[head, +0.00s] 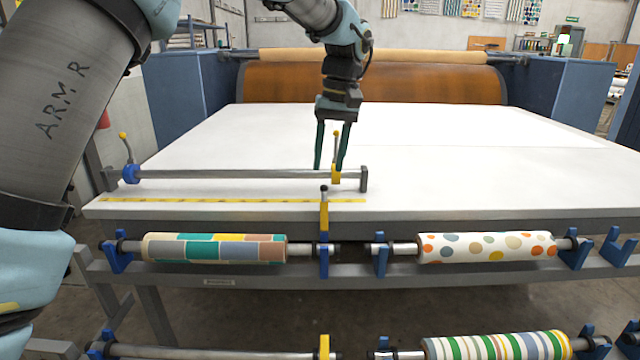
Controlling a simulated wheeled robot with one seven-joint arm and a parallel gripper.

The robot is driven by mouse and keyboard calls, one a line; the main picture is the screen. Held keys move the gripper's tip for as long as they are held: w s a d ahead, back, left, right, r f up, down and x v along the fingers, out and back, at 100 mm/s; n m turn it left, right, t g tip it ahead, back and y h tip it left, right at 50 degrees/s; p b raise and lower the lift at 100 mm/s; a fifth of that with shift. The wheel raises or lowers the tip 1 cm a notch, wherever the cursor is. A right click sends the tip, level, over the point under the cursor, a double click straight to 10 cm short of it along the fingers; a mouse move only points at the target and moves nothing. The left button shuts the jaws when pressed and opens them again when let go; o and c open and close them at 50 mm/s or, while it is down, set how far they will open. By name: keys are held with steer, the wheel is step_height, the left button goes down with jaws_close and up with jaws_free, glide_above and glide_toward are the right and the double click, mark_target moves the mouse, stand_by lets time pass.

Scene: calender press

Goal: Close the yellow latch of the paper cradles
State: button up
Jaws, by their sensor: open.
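A yellow latch (324,216) with a dark knob stands upright on the blue cradle (324,262) at the right end of the patterned paper roll (215,248). Another yellow latch (325,345) shows on the lower cradle row, partly cut off by the picture's bottom edge. My gripper (330,166) points down above the table's front part, with its two green fingers apart and nothing seen held. It appears above and behind the upright latch. A yellow bar clamp (336,174) with a lever shows at the fingertips; I cannot tell whether they touch.
A metal bar (235,174) lies along the white press table (450,180), with a blue clamp (131,174) at its left. A yellow ruler strip (230,200) runs before it. A dotted roll (487,247) and a striped roll (497,346) sit at right. The table's right side is clear.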

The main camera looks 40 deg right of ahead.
mark_target(325, 187)
steer(key=f, duration=0.4)
steer(key=f+p, duration=0.1)
steer(key=f, duration=0.1)
steer(key=shift+w+a+f, duration=0.2)
steer(key=shift+a+f, duration=0.1)
steer(key=shift+a, duration=0.1)
jaws_close()
stand_by(1.0)
